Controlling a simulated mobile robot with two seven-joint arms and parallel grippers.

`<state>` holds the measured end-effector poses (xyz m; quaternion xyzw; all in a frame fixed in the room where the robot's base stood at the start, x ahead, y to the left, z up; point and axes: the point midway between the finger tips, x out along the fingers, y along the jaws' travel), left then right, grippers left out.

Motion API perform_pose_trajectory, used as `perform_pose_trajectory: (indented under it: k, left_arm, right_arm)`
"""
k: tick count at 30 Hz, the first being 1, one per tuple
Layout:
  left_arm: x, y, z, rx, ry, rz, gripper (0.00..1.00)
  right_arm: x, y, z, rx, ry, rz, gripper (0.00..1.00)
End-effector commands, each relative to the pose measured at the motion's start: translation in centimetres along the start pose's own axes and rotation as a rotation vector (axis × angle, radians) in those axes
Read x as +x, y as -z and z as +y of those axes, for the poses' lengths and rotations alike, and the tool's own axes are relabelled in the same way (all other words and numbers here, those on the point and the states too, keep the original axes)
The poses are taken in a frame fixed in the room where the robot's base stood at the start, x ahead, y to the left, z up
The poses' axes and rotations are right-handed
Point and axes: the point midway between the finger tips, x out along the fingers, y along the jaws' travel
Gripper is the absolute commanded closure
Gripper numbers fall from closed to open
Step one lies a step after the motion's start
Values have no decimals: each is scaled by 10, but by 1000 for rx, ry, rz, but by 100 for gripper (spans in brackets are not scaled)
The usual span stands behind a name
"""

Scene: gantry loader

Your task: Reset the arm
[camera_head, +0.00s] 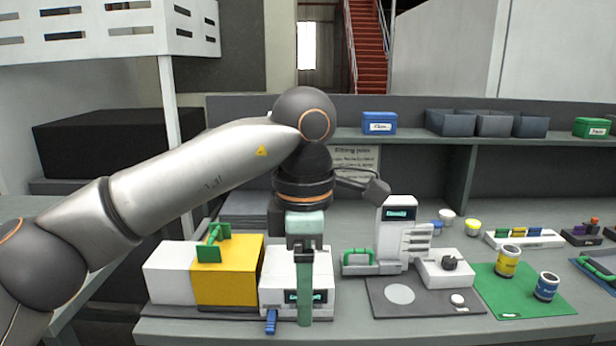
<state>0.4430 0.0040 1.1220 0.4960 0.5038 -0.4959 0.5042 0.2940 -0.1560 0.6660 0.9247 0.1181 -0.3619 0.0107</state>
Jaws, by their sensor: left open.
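My left arm (200,175) reaches in from the left, bends at a dark joint and hangs down over the bench. My left gripper (304,315) points straight down in front of a white machine with a small dark display (272,290). Its green fingers are seen nearly edge-on, with nothing visible held between them. It is open. I cannot tell whether the fingertips touch the machine or the bench. My right gripper is not in view.
A yellow and white box (228,285) with a green part stands left of the gripper. Right of it are a white device with a display (396,230), a grey plate (385,305) and a green mat (500,299) with two cans. Bins (454,123) line the shelf.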

Motion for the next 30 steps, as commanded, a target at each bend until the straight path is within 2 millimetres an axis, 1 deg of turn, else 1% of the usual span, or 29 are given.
perform_pose_trajectory:
  k: [1,3,6,10,14,16,18,20,23,26,27,29,30]
  left_arm:
    - [6,-4,-2,6,23,-22,22]
    - [21,-24,-14,28,104,-120,22]
    - [35,-49,-32,43,212,-256,22]
    - [46,-83,-59,39,382,-459,22]
    - [41,-116,-87,-13,596,-706,22]
    - [31,-130,-97,-68,725,-849,22]
    - [18,-140,-102,-140,854,-988,22]
    - [7,-145,-102,-213,964,-1102,22]
    - [-9,-145,-92,-365,1144,-1282,22]
    - [-19,-136,-71,-549,1319,-1444,22]
    - [-20,-130,-60,-631,1385,-1505,22]
    - [-17,-119,-43,-763,1484,-1588,22]
    - [-13,-110,-31,-859,1547,-1639,22]
  right_arm:
    - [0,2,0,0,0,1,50]
    - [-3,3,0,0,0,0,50]
    - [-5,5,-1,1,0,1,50]
    - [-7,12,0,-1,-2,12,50]
    - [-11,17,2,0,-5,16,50]
    - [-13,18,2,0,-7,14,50]
    - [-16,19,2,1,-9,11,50]
    - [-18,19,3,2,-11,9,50]
    - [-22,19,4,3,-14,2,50]
    - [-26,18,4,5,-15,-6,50]
    - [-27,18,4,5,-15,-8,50]
    - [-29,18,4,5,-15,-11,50]
    - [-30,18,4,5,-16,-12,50]
